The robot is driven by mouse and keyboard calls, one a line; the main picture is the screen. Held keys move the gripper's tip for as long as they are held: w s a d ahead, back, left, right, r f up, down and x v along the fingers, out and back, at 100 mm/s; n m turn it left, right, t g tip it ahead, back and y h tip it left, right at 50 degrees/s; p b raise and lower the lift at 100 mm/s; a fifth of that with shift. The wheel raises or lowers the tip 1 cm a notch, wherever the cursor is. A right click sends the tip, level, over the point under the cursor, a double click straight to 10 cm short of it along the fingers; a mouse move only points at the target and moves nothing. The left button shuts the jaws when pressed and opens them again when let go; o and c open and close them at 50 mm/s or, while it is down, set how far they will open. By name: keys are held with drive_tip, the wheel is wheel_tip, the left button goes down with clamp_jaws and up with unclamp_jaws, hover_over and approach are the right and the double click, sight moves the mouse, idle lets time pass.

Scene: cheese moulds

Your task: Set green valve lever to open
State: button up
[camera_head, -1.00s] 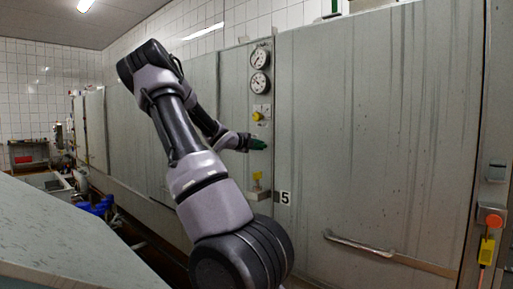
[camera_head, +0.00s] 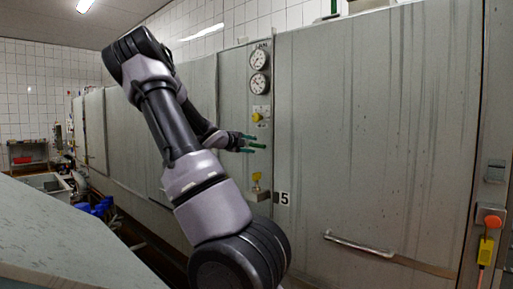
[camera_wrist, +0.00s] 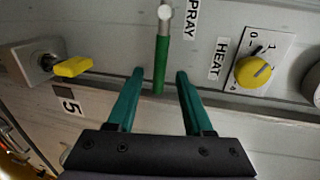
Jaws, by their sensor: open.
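The green valve lever (camera_wrist: 160,66) is a straight green handle with a bare metal end at the top of the wrist view, next to the SPRAY label. It lies between my gripper's (camera_wrist: 160,76) two teal fingers, with a visible gap on each side. The gripper is open and holds nothing. In the head view the lever (camera_head: 257,145) looks about level on the narrow control panel (camera_head: 236,95), and my gripper (camera_head: 250,144) is at it from the left. Whether the fingertips touch the panel cannot be told.
A yellow HEAT knob (camera_wrist: 254,71) and a yellow handle (camera_wrist: 73,67) flank the lever in the wrist view. Two dial gauges (camera_head: 259,71) sit above it in the head view. A door with a long handle (camera_head: 358,247) is to the right, with a red button (camera_head: 490,219) beyond.

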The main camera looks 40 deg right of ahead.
drive_tip(key=v, duration=0.6)
idle(0.3)
drive_tip(key=s+a+f+m+y, duration=0.4)
drive_tip(key=a+m, duration=0.3)
drive_tip(key=m, duration=0.3)
drive_tip(key=s+a+f+m+y, duration=0.4)
drive_tip(key=a+m+y, duration=0.15)
drive_tip(key=m, duration=0.35)
drive_tip(key=s+a+r+m+t+y, duration=0.2)
drive_tip(key=s+a+r+m, duration=0.1)
drive_tip(key=a+m, duration=0.4)
drive_tip(key=s+a+r+m+t+y, duration=0.2)
drive_tip(key=s+a+m, duration=0.3)
drive_tip(key=a, duration=0.8)
drive_tip(key=s+a+r+m+t+y, duration=0.1)
drive_tip(key=s+a+r+m+y, duration=0.3)
drive_tip(key=a+m, duration=0.5)
drive_tip(key=shift+s+a+m+t, duration=0.4)
drive_tip(key=shift+s+a, duration=0.05)
drive_tip(key=shift+a, duration=0.45)
